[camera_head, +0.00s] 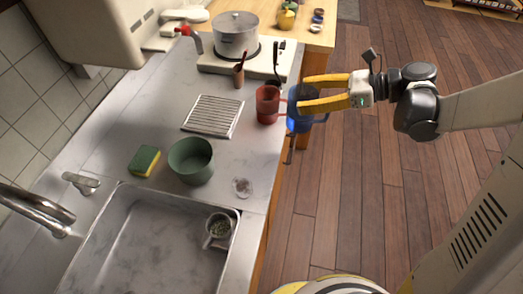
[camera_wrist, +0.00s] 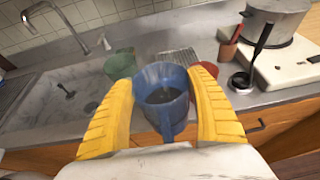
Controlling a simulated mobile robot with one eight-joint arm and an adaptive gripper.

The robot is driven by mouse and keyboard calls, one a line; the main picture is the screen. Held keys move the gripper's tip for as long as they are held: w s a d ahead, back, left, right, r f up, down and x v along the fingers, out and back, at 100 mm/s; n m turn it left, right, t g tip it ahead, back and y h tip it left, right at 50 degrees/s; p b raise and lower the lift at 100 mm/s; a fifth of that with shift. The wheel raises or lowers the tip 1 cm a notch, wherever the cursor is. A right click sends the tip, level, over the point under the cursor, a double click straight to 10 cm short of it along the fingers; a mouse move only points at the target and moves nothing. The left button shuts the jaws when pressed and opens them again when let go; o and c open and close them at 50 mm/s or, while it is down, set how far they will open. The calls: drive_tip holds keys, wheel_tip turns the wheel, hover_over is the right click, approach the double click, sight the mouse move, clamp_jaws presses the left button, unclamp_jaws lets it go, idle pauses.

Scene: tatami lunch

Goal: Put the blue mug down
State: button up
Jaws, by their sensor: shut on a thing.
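My gripper (camera_head: 308,94) is shut on the blue mug (camera_head: 299,121), with its yellow fingers on either side of the mug. In the head view the mug is at the counter's front edge, beside the red mug (camera_head: 267,106), and looks to be over or just past that edge. The wrist view shows the mug (camera_wrist: 163,90) upright or nearly so between the fingers, its handle toward me and something dark inside. The fingers cover part of its sides. I cannot tell whether it touches the red mug.
The grey counter (camera_head: 226,160) holds a wire rack (camera_head: 212,115), a green bowl (camera_head: 190,160), a sponge (camera_head: 144,160) and a small glass (camera_head: 242,187). A utensil cup (camera_head: 239,76) and a pot (camera_head: 236,34) on a stove stand farther back. Bare counter lies between rack and bowl.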

drive_tip(key=shift+s+a+f+g, duration=0.1)
drive_tip(key=shift+s+a+g, duration=0.1)
drive_tip(key=shift+a+g, duration=0.1)
drive_tip(key=s+a+f+b, duration=0.2)
drive_tip(key=a+f+b, duration=0.4)
drive_tip(key=a+f, duration=0.4)
drive_tip(key=shift+s+a+f+b, duration=0.2)
drive_tip(key=shift+a+f+b, duration=0.15)
drive_tip(key=shift+a, duration=0.1)
drive_tip(key=o, duration=1.4)
